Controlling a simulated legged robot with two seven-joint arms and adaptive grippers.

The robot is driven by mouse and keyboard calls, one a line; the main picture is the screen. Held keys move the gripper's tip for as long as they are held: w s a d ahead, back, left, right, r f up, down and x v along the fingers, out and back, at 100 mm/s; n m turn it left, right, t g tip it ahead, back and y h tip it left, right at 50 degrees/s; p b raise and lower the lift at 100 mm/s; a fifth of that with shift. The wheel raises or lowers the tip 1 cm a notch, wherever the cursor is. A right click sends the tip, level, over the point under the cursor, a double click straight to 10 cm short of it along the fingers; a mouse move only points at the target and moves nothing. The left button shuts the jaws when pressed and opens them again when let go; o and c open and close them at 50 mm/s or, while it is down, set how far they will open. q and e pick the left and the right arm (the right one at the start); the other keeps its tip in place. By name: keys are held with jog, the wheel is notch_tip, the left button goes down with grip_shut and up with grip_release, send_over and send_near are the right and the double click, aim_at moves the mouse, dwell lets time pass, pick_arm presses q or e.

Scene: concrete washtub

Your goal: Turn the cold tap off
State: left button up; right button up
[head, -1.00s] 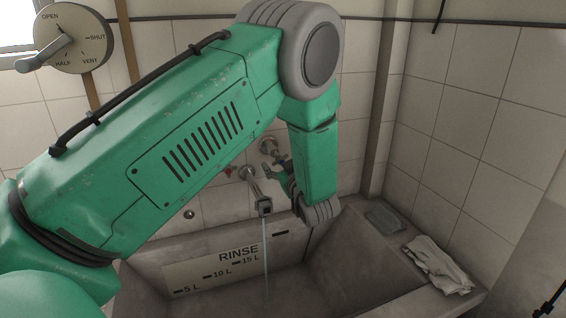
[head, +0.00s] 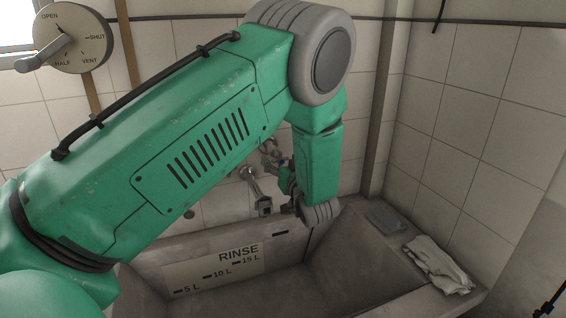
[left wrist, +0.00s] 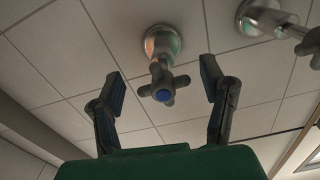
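The cold tap's cross handle with a blue centre (left wrist: 163,96) stands out from a round chrome wall fitting in the left wrist view. My left gripper (left wrist: 163,82) is open, with one finger on each side of the handle and gaps between. In the head view the left gripper (head: 286,178) is mostly hidden behind my green forearm, by the cold tap (head: 269,150). The chrome spout (head: 254,186) hangs over the tub, and no water stream shows below it. My right gripper is not in view.
The concrete tub (head: 325,270) has a RINSE level plate (head: 215,270) on its back wall. A grey dish (head: 385,218) and a white cloth (head: 438,264) lie on the right ledge. A lever dial (head: 85,40) is at upper left.

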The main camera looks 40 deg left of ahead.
aim_at(282, 163)
pick_arm(q)
jog(key=shift+d, duration=0.1)
jog(key=p+v, duration=0.1)
jog(key=v, duration=0.4)
jog(key=shift+s+d+p, duration=0.2)
jog(key=shift+d+p, duration=0.1)
jog(key=shift+d, duration=0.05)
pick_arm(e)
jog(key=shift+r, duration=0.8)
pick_arm(q)
jog(key=shift+s+d, duration=0.3)
jog(key=shift+d, duration=0.2)
